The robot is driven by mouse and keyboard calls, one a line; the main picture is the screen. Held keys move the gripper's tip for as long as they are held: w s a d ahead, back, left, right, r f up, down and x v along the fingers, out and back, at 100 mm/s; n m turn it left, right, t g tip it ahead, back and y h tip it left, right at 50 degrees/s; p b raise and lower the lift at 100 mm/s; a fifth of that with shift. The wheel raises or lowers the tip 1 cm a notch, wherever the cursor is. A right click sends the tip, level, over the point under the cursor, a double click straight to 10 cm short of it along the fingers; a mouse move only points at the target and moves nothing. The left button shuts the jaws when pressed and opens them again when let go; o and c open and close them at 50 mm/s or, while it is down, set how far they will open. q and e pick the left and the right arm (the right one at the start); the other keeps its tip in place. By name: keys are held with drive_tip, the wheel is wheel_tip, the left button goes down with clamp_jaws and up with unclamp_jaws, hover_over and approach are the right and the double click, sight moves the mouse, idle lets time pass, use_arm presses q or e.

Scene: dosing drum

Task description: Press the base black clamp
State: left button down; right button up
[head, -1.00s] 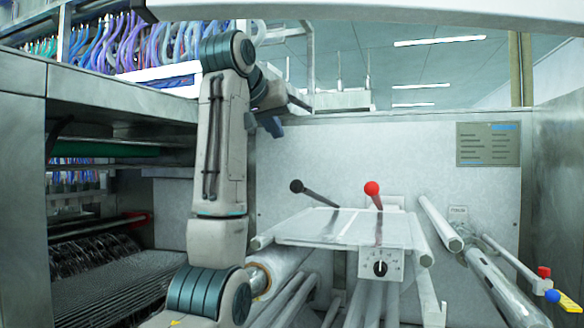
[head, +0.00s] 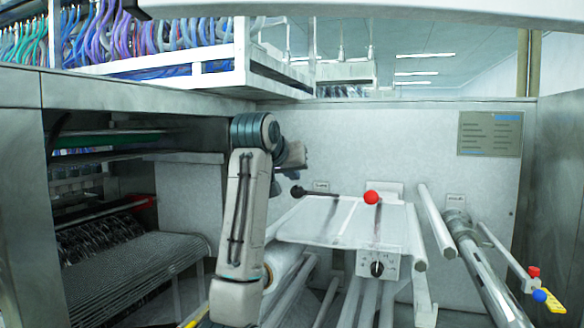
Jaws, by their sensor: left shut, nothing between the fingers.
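The black clamp is a lever with a black ball knob (head: 297,191) at the left end of the white flat plate (head: 325,220). Its dark rod runs right from the knob. A second lever with a red ball knob (head: 371,197) stands to its right. My left arm comes up from the bottom and bends over at the elbow. My left gripper (head: 276,187) hangs below the wrist, just left of the black knob in the picture. It is shut and empty, small and partly hidden by my forearm. I cannot tell whether it touches the knob. My right gripper is out of view.
A control box with a black dial (head: 377,268) sits below the plate. Rollers and bars (head: 485,265) lie to the right, with red, blue and yellow end pieces. A dark machine bay (head: 100,240) is at left. A rack with coloured hoses (head: 130,35) stands above.

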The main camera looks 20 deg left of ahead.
use_arm(q)
drive_tip(key=shift+s+f, duration=0.1)
drive_tip(key=shift+f, duration=0.15)
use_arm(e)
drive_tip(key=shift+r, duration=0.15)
use_arm(q)
drive_tip(key=shift+f, duration=0.1)
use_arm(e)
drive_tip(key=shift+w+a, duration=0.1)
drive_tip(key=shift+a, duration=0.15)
